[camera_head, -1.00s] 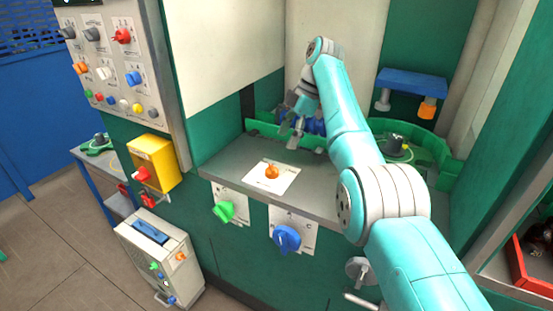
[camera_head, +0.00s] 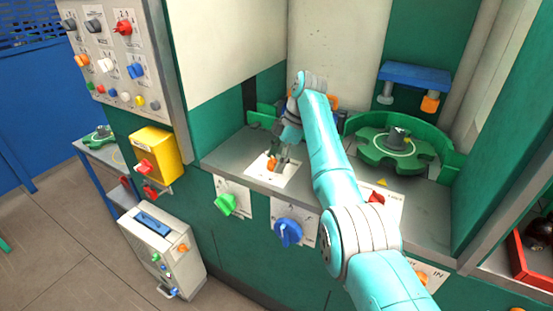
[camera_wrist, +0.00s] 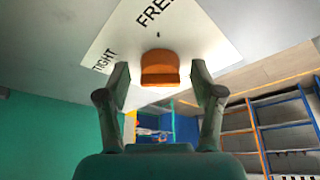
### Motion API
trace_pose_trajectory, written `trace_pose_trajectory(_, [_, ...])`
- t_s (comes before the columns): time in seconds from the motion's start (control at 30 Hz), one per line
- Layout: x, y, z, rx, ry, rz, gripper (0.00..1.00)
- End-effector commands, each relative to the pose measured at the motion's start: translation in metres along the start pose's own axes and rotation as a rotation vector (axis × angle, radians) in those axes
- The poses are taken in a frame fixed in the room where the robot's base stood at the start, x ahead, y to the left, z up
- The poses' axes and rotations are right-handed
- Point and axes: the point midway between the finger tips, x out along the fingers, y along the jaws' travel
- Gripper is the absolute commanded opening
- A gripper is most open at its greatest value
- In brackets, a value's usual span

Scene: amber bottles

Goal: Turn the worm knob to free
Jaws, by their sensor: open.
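The worm knob appears as an orange knob (camera_head: 271,164) on a white label plate (camera_head: 262,176) on the grey counter. In the wrist view the orange knob (camera_wrist: 160,66) sits between my two fingers, with a gap on each side. Its plate (camera_wrist: 190,30) reads "TIGHT" at the left and "FREE" at the top. A small dark mark shows on the plate just above the knob. My gripper (camera_head: 281,155) is open and down at the knob, its fingers partly covering it in the head view.
A green star wheel (camera_head: 394,146) stands to the right, with a red knob (camera_head: 376,197) in front of it. A green knob (camera_head: 226,204) and a blue knob (camera_head: 288,232) are on the counter's front face. A yellow box (camera_head: 154,158) is at the left.

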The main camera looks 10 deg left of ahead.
Motion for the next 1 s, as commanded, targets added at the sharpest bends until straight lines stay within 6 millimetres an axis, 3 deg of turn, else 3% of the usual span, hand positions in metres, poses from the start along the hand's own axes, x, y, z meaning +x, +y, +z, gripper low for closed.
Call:
trace_pose_trajectory(0.1, [-0.0001,0.0000,0.0000,0.000,0.000,0.000,0.67])
trace_pose_trajectory(0.33, [-0.0002,0.0000,0.0001,0.000,0.000,0.000,0.09])
trace_pose_trajectory(0.37, [-0.0002,0.0000,0.0001,0.000,0.000,0.000,0.07])
trace_pose_trajectory(0.67, [-0.0003,-0.0002,0.0001,0.026,0.000,0.013,0.07])
trace_pose_trajectory(1.0, [0.0007,-0.0024,0.0001,0.215,0.001,0.092,0.07])
